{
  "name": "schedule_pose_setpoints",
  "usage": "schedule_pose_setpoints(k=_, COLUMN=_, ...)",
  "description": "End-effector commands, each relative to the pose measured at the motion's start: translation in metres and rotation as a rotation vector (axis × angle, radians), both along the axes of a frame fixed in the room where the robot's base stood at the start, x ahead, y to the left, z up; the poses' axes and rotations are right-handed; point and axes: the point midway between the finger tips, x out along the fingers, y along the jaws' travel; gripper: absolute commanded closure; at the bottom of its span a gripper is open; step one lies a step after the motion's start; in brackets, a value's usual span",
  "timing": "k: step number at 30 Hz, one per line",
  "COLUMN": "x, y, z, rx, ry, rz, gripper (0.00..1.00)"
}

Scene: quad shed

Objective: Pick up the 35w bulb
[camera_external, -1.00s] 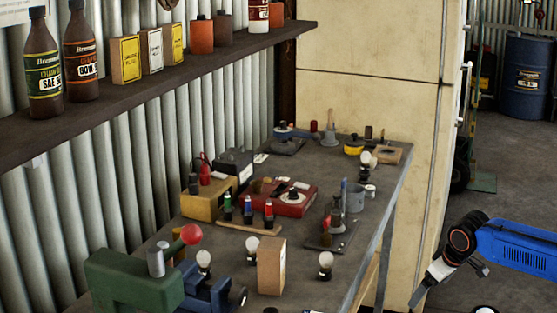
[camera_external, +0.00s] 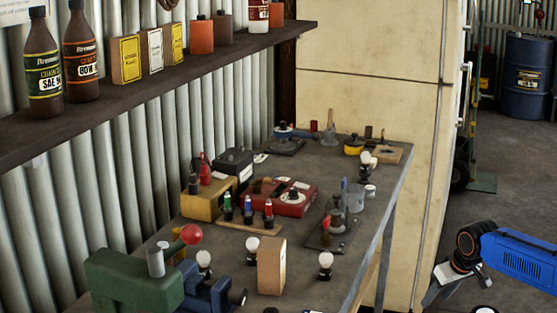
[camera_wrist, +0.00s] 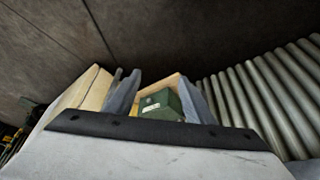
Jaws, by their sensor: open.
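Several white bulbs in dark holders stand upright on the grey workbench (camera_external: 300,292). One bulb (camera_external: 325,260) is near the bench's right edge, right of a tan box. Another bulb (camera_external: 252,244) is left of that box, a third bulb (camera_external: 204,259) is by the green vise, and one more (camera_external: 366,158) is farther back. I cannot read which is the 35w bulb. My gripper (camera_external: 432,294) is off the bench's right side, apart from all the bulbs. In the wrist view my gripper (camera_wrist: 159,84) is open and empty, with no bulb visible.
The tan box (camera_external: 271,266) stands between two bulbs. A red case (camera_external: 280,206) and a yellow box (camera_external: 207,200) sit farther back. A shelf (camera_external: 160,78) with bottles overhangs the left.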

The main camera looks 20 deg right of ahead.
Motion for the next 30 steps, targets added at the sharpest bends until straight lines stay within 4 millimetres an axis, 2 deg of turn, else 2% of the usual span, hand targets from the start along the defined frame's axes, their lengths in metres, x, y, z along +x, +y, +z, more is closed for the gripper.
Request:
schedule_pose_setpoints(k=2, x=0.000, y=0.000, z=0.002, rx=0.000, ry=-0.001, rz=0.000, gripper=0.52)
schedule_pose_setpoints(k=5, x=0.001, y=0.000, z=0.018, rx=0.000, ry=-0.003, rz=0.000, gripper=0.52)
schedule_pose_setpoints(k=8, x=0.002, y=0.000, z=0.051, rx=0.000, ry=-0.006, rz=0.000, gripper=0.52)
schedule_pose_setpoints(k=12, x=0.002, y=0.000, z=0.116, rx=0.000, ry=-0.006, rz=0.001, gripper=0.52)
schedule_pose_setpoints(k=15, x=0.001, y=0.000, z=0.158, rx=0.000, ry=-0.005, rz=0.001, gripper=0.52)
schedule_pose_setpoints(k=18, x=0.001, y=0.000, z=0.189, rx=0.000, ry=-0.003, rz=0.001, gripper=0.52)
schedule_pose_setpoints(k=24, x=0.001, y=0.000, z=0.238, rx=0.000, ry=-0.002, rz=0.001, gripper=0.52)
schedule_pose_setpoints(k=30, x=0.001, y=0.000, z=0.273, rx=0.000, ry=-0.001, rz=0.001, gripper=0.52)
